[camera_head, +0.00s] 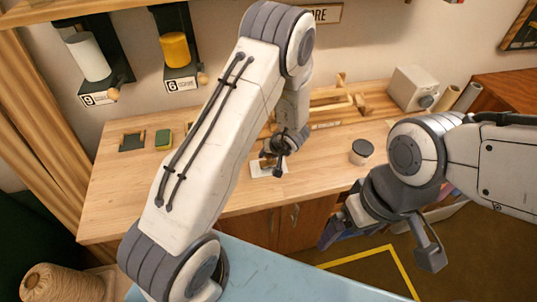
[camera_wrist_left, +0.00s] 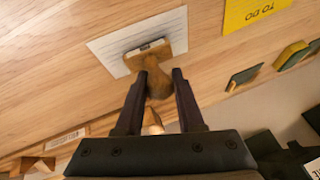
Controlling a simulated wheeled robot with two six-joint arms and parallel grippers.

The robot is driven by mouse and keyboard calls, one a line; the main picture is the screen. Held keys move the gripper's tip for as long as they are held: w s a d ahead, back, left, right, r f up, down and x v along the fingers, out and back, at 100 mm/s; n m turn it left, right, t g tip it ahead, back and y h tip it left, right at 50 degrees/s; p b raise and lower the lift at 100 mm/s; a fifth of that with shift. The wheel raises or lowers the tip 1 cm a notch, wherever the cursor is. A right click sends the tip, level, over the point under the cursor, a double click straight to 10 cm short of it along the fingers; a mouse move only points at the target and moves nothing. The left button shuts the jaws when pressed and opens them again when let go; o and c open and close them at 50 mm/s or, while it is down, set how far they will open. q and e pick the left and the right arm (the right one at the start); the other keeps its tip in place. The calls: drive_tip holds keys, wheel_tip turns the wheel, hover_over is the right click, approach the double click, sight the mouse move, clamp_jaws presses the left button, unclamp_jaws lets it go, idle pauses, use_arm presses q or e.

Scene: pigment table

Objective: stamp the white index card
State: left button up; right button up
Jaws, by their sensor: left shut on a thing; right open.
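The white index card (camera_head: 266,168) lies near the table's front edge. In the left wrist view the white index card (camera_wrist_left: 112,45) shows faint lines. My left gripper (camera_head: 276,158) is over it, shut on a stamp with a wooden handle (camera_wrist_left: 155,78). In the left wrist view the left gripper (camera_wrist_left: 158,80) holds the handle between its fingertips. The stamp's head overlaps the card there; I cannot tell whether it touches. The stamp's face is hidden. My right gripper (camera_head: 380,243) is open and empty, in front of the table at the right.
A dark pad (camera_head: 132,141) and a green pad (camera_head: 163,139) lie on the table's left. A yellow TO DO card (camera_wrist_left: 250,12) lies near the white card. A lidded jar (camera_head: 361,151) stands to the right. A wooden rack (camera_head: 335,103) is at the back.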

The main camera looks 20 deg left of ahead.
use_arm(q)
drive_tip(key=shift+f, duration=0.45)
idle(0.3)
drive_tip(key=shift+f, duration=0.1)
idle(1.7)
wheel_tip(320, 180, up, 7)
drive_tip(key=p, duration=0.8)
drive_tip(key=shift+p, duration=0.4)
idle(0.5)
